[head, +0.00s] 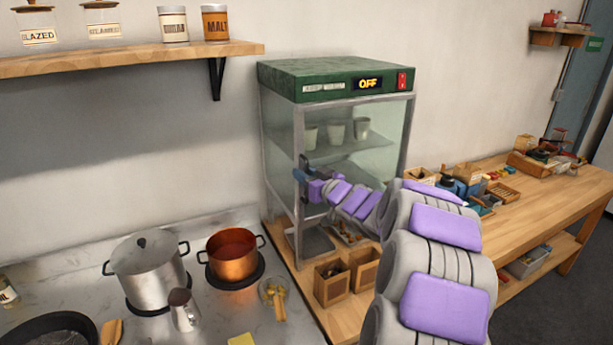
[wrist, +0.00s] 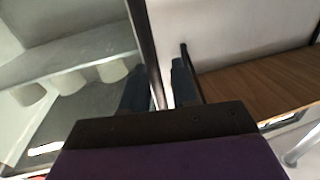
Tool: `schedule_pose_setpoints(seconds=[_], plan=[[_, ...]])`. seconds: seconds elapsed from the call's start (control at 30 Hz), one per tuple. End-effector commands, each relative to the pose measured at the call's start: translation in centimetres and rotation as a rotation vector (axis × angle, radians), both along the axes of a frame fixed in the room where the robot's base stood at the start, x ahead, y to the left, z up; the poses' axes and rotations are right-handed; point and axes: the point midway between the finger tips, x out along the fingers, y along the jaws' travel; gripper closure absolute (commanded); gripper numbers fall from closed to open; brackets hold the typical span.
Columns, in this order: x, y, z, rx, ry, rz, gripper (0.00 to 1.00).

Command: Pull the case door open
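The case (head: 335,78) is a glass cabinet with a green top and a lit "OFF" display. It stands on the wooden counter. Its glass door (head: 378,125) has a metal frame; whether it stands slightly ajar, I cannot tell. My gripper (head: 300,168) is at the frame's left upright, at mid height. In the wrist view my two dark fingers (wrist: 161,85) are spread apart, with the frame edge (wrist: 150,55) running between them. I cannot tell if they touch it. A dark bar (wrist: 184,52) shows near the right finger.
White cups (head: 335,131) stand on the shelf inside the case. Small wooden boxes (head: 331,282) stand before it. A copper pot (head: 231,254) and a steel pot (head: 148,268) are on the stove at left. Boxes and small items (head: 465,185) fill the counter at right.

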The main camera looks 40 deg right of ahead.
Motion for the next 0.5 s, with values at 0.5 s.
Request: schedule_pose_setpoints(seconds=[0.5], plan=[[0.01, -0.44, -0.15, 0.003, 0.001, -0.001, 0.98]])
